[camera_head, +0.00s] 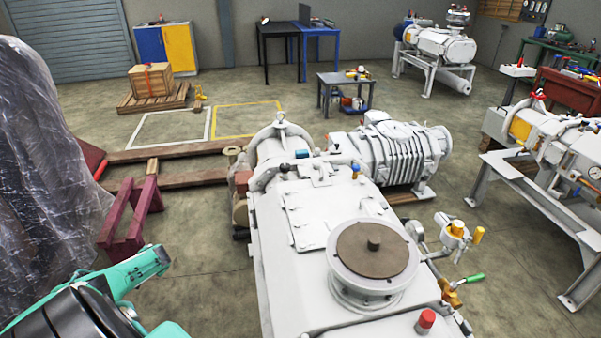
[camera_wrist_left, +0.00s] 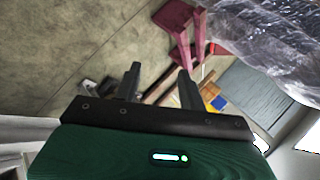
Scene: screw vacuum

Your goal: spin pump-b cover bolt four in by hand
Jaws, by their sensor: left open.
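A large pale pump (camera_head: 280,270) stands in front of me in the head view. It has a flat rectangular cover plate (camera_head: 308,212) and a round flange with a brown disc (camera_head: 365,250) on top. I cannot pick out a single cover bolt or tell which pump is pump-b. My left arm enters at the lower left, left of the pump and apart from it. In the left wrist view my left gripper (camera_wrist_left: 158,72) is open, with nothing between its two fingers, and faces bare floor. My right gripper is not in view.
A plastic-wrapped bulk (camera_head: 45,150) and a maroon stand (camera_head: 130,212) are at the left. A ribbed pump (camera_head: 395,155) stands behind the near one. Another pump on a frame (camera_head: 550,140) is at the right. A small grey table (camera_head: 345,80) stands farther back.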

